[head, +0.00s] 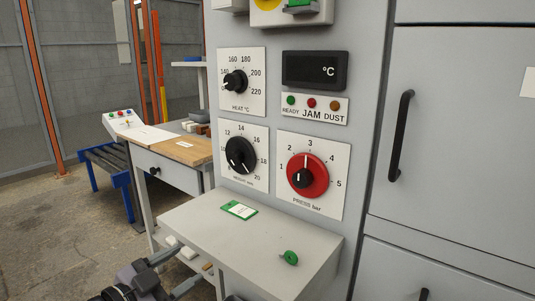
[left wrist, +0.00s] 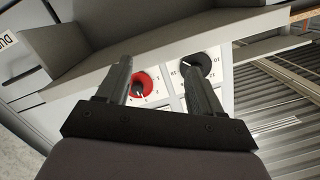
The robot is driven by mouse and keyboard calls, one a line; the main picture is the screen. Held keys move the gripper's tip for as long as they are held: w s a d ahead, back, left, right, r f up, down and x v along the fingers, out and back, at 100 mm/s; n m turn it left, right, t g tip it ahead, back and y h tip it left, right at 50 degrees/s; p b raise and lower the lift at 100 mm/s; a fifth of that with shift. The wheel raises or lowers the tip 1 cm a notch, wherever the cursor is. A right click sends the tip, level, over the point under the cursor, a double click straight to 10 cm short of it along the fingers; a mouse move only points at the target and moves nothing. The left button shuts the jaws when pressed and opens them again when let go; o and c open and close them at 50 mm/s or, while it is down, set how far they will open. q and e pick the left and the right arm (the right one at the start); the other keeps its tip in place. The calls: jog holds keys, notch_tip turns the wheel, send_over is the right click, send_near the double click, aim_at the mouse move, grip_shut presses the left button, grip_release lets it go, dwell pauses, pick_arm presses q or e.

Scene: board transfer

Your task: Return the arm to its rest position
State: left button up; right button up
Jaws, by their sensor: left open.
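My left gripper (head: 188,265) is low in the head view, in front of and to the left of the grey shelf (head: 225,237) on the machine. Its two fingers are apart with nothing between them. In the left wrist view the open fingers (left wrist: 158,68) point toward the machine front. The red press knob (left wrist: 143,82) and the black knob (left wrist: 197,66) show beyond them, apart from the fingers. My right gripper is not in view.
The grey shelf carries a green-and-white tag (head: 239,210) and a small green object (head: 289,258). A wooden-topped bench (head: 187,150) and a blue-framed roller conveyor (head: 108,165) stand to the left. The grey cabinet (head: 460,130) closes off the right. Floor at far left is clear.

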pick_arm(q)
jog(key=s+a+f+n+g+y, duration=0.1)
jog(key=s+f+n+g+y, duration=0.3)
jog(key=s+f, duration=0.75)
jog(key=s+a+f+n+y, duration=0.1)
jog(key=s+f+n+y, duration=0.2)
jog(key=s+f+n, duration=0.65)
notch_tip(320, 180, up, 13)
jog(key=s+a+m+p, duration=0.1)
jog(key=s+m+p, duration=0.1)
jog(key=p, duration=1.6)
jog(key=shift+m+t, duration=0.3)
jog(key=shift+m, duration=0.35)
jog(key=shift+a+f, duration=0.1)
jog(key=c, duration=0.4)
jog(key=shift+w, duration=0.15)
jog(key=shift+c, duration=0.2)
